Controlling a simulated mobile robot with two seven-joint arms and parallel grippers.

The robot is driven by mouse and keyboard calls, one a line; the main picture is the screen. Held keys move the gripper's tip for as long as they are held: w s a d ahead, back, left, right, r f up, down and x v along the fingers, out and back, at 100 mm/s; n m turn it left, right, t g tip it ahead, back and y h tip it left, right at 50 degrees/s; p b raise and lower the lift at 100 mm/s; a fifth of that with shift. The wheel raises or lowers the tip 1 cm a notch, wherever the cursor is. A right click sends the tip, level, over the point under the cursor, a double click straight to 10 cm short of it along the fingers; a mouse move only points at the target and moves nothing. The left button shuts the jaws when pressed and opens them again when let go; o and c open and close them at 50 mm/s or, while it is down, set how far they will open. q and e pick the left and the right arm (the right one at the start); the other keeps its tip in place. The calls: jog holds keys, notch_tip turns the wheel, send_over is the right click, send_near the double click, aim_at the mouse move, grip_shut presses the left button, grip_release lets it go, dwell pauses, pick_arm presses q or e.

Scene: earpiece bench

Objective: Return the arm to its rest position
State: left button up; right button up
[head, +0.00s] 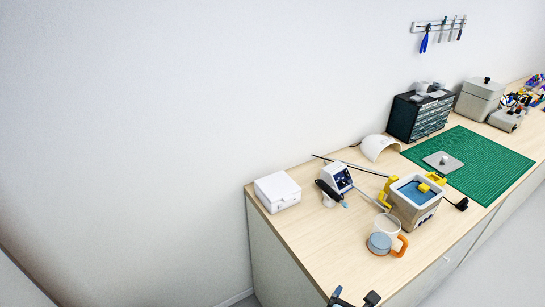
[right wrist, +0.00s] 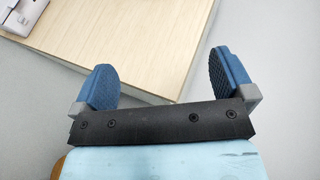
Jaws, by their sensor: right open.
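My right gripper shows at the bottom edge of the head view (head: 355,296), by the near left corner of the bench (head: 300,235). Only its fingertips show there. In the right wrist view the same gripper (right wrist: 163,65) has its two blue pads wide apart with nothing between them. The bench corner (right wrist: 145,45) lies beyond and below the pads, with grey floor around it. The rest of the right arm is hidden. My left gripper is in neither view.
Nearest are a cup (head: 386,228), a grey-blue round piece with an orange ring (head: 380,243) and a bath with blue liquid (head: 415,210). A white box (head: 277,190) stands at the left end. A green mat (head: 490,160) lies farther right. The bench's near left corner is bare.

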jog(key=s+a+f+m+g+y, duration=0.2)
jog(key=s+a+f+m+y, duration=0.2)
jog(key=s+f+m+y, duration=0.45)
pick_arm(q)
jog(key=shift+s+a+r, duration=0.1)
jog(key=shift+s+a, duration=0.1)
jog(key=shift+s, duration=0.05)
pick_arm(e)
jog(key=s+d+m, duration=0.1)
jog(key=m, duration=0.5)
jog(key=s+d+m+t+y, duration=0.1)
jog(key=s+m, duration=0.1)
jog(key=m, duration=0.4)
jog(key=s+d+m, duration=0.1)
jog(key=m, duration=0.5)
jog(key=shift+s+d+r+m+t+y, duration=0.25)
jog(key=shift+r+t, duration=0.05)
jog(key=shift+r, duration=0.05)
